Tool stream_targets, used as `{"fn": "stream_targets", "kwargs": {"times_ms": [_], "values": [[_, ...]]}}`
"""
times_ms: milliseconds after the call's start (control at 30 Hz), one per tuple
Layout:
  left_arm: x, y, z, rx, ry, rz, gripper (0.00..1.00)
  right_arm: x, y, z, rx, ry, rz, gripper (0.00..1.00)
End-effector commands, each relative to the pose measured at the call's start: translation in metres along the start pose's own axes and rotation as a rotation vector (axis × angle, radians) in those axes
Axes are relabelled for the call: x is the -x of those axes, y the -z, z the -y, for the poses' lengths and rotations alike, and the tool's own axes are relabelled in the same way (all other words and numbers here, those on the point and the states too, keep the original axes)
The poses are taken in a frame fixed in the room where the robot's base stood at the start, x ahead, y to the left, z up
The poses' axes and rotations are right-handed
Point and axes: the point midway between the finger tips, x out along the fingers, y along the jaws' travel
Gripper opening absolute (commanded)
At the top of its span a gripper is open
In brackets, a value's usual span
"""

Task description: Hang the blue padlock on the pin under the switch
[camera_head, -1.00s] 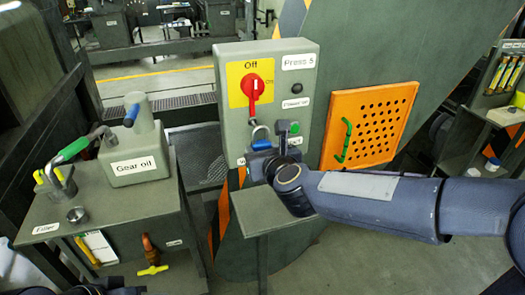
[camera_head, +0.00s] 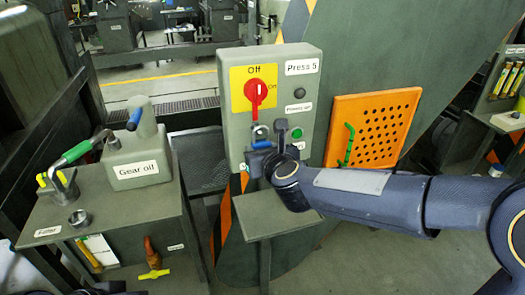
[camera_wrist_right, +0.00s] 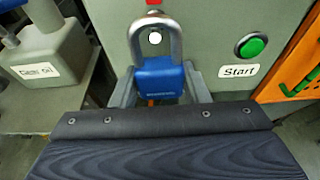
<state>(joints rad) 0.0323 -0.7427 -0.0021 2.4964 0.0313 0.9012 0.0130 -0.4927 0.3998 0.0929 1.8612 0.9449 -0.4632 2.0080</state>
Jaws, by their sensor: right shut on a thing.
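The blue padlock (camera_head: 261,145) is upright in my right gripper (camera_head: 266,158), in front of the grey panel. The gripper is shut on its blue body, seen between the fingers in the right wrist view (camera_wrist_right: 159,80). The grey shackle (camera_wrist_right: 154,27) points up. A round white pin end (camera_wrist_right: 154,38) shows inside the shackle opening; I cannot tell whether the shackle is around the pin or only in front of it. The red switch (camera_head: 257,92) on its yellow plate is just above. Only a dark piece at the bottom left edge may be my left gripper.
A small grey stand (camera_head: 255,222) is below. An orange perforated panel (camera_head: 372,128) is right; the gear oil can (camera_head: 140,165) is left.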

Motion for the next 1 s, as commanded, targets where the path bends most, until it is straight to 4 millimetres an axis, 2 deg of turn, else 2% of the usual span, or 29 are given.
{"fn": "stream_targets", "kwargs": {"times_ms": [367,1000], "values": [[0.000,0.000,0.000,0.000,0.000,0.000,0.36,-0.001,-0.001,0.000,0.000,0.000,0.001,0.21],[0.001,0.001,-0.001,0.000,0.000,0.000,0.36,-0.016,-0.005,0.000,-0.001,0.001,0.000,0.21]]}}
